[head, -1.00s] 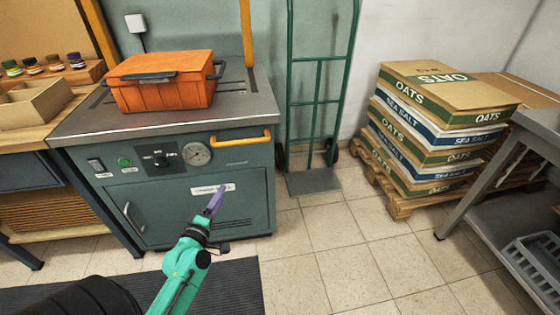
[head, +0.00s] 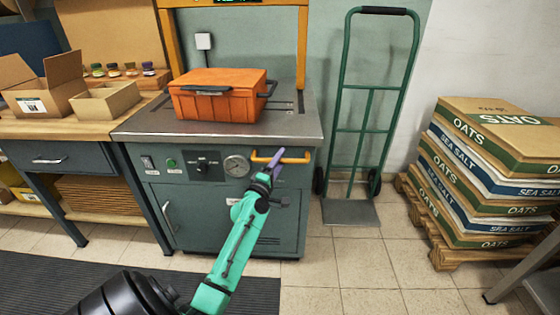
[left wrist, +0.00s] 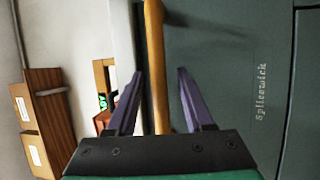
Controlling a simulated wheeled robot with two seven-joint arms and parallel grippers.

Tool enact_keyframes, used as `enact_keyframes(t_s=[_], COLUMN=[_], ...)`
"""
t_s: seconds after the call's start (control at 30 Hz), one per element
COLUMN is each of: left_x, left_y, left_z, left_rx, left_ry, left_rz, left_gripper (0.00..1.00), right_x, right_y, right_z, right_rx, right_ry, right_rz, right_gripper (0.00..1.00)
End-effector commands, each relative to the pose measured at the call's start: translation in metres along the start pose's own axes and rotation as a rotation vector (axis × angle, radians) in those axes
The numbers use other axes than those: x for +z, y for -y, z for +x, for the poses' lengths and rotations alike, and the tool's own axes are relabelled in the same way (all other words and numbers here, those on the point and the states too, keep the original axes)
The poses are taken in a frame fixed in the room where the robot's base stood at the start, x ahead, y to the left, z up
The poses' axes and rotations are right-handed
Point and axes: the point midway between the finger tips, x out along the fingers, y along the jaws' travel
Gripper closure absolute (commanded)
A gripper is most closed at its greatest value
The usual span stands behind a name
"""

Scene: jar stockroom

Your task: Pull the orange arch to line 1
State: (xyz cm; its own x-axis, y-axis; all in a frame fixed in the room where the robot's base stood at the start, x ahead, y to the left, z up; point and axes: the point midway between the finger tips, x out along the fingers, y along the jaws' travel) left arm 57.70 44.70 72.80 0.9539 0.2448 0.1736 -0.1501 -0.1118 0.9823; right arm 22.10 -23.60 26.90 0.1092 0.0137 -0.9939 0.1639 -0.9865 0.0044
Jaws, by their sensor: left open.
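A tall orange arch (head: 302,50) stands over the steel top of the green machine (head: 220,225); the head view cuts off its top. A smaller arched orange handle (head: 296,157) sticks out of the machine's front near the top right corner. My left gripper (head: 277,168), with purple fingers, is open at this handle. In the left wrist view, the orange handle bar (left wrist: 154,45) runs between the two open fingers (left wrist: 160,75), with a gap to the right finger. I cannot make out any line marked 1. My right gripper is not in view.
An orange crate (head: 222,97) sits on the machine top under the arch. A green hand truck (head: 368,100) stands close on the right, and stacked sacks on a pallet (head: 445,257) stand farther right. A workbench (head: 60,128) with boxes adjoins the left.

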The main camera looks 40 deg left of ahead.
Motion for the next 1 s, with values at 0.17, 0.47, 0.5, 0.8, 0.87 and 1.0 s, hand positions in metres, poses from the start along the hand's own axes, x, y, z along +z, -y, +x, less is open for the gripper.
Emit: enact_keyframes(t_s=[0.17,0.47,0.5,0.8,0.87,1.0], left_x=[0.0001,0.0001,0.0001,0.0001,0.0001,0.0002], left_y=[0.0002,0.0004,0.0004,0.0008,0.0009,0.0011], left_z=[0.0009,0.0005,0.0004,0.0002,0.0002,0.0001], left_rx=[-0.001,-0.001,-0.001,-0.002,-0.002,-0.002], left_ry=[0.0,0.0,0.0,0.0,0.0,0.0], left_rz=[0.001,0.001,0.001,0.001,0.001,0.001], left_gripper=[0.48,1.0,1.0,1.0,1.0,1.0], right_x=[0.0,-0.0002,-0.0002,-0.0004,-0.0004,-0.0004], right_y=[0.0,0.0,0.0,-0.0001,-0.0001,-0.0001], right_z=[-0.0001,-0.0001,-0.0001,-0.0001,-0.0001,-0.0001], right_rx=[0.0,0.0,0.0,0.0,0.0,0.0], right_ry=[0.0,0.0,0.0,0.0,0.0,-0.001], right_rz=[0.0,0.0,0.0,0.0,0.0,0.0], right_gripper=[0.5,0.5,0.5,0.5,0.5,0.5])
